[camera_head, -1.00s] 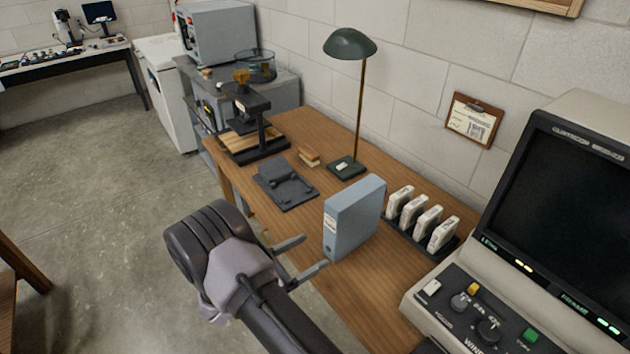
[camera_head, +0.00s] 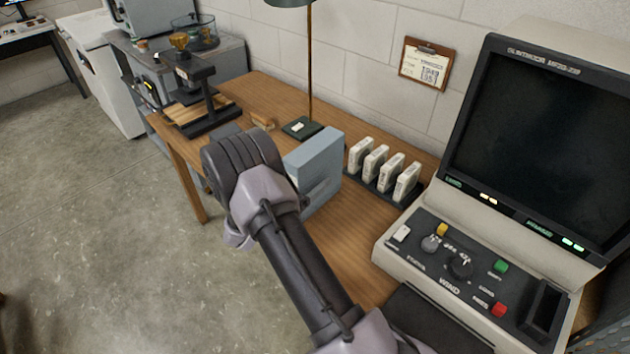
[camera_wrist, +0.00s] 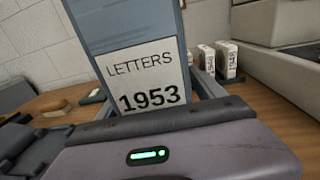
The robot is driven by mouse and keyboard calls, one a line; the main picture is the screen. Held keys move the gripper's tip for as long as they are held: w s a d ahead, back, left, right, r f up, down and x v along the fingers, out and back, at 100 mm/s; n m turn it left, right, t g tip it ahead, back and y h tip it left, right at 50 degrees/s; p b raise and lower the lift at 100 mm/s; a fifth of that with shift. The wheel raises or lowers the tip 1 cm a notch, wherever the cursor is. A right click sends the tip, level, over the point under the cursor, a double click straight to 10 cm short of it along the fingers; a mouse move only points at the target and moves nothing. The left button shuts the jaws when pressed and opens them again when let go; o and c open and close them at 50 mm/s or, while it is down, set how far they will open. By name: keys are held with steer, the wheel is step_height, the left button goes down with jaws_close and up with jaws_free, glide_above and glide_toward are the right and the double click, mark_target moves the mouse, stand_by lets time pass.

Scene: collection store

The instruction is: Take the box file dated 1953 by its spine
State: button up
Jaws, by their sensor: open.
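The blue-grey box file (camera_head: 318,160) stands upright on the wooden desk. In the wrist view its spine (camera_wrist: 128,22) faces me, with a white label (camera_wrist: 148,75) reading "LETTERS 1953". My gripper (camera_wrist: 120,118) is directly in front of the spine. One finger shows on the left of the file and part of the other on the right, so the jaws are open around it or just before it; I cannot tell how far along its sides they reach. In the head view my wrist hides the fingers and part of the file.
Several small white boxes (camera_head: 376,164) stand in a dark rack right of the file. A reader machine with a dark screen (camera_head: 560,150) stands at the right. A green lamp base (camera_head: 302,128), a press (camera_head: 200,95) and a clipboard (camera_head: 427,64) on the wall are behind.

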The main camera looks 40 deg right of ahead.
jaws_close()
stand_by(0.3)
steer(key=shift+r, duration=0.1)
